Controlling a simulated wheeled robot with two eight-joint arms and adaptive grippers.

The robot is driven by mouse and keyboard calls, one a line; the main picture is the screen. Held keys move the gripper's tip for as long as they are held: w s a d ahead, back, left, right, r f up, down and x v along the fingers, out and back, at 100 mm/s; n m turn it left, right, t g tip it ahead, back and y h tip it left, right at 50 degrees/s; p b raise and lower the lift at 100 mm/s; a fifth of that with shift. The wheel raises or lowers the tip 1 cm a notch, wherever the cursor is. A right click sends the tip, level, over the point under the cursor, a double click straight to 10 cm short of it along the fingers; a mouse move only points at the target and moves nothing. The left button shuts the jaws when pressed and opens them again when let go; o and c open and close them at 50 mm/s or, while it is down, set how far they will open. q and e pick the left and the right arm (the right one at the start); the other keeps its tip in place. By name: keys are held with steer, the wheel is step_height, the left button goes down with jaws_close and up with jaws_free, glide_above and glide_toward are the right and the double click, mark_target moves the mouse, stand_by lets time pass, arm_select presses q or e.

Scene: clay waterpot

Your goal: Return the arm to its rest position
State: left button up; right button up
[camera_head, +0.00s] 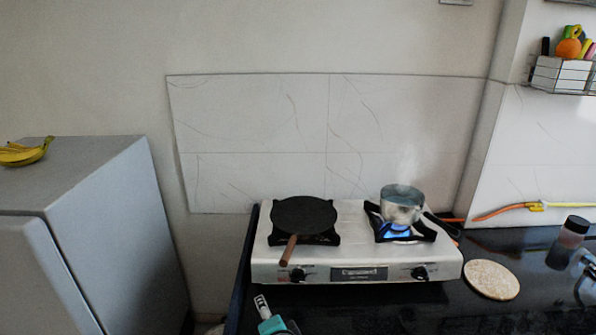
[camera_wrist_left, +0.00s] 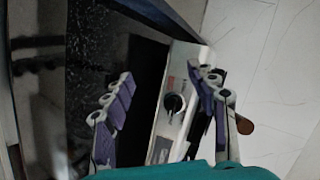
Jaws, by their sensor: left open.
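My left gripper (camera_head: 262,305) is at the bottom edge of the head view, just in front of the stove's left front corner. Only its light tip and teal body show there. In the left wrist view my left gripper (camera_wrist_left: 160,76) has its two purple-padded fingers spread apart, with nothing held between them. The stove's white front and a dark knob (camera_wrist_left: 173,103) show beyond the gap. A brown handle end (camera_wrist_left: 244,125) shows beside the right finger.
A white two-burner stove (camera_head: 300,270) carries a dark flat pan (camera_head: 304,215) and a steaming pot (camera_head: 402,207) over a blue flame. A round board (camera_head: 491,280) and a jar (camera_head: 573,232) are on the dark counter (camera_head: 400,312) at right. A grey fridge (camera_head: 110,215) stands left.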

arm_select(q)
steer(key=s+a+n+g+h, duration=0.3)
steer(key=s+a+n, duration=0.7)
steer(key=s, duration=0.5)
steer(key=shift+s+a+r+n+g+h, duration=0.25)
steer(key=shift+n+g+h, duration=0.15)
steer(key=shift+n+g, duration=0.25)
steer(key=shift+f, duration=0.1)
stand_by(0.5)
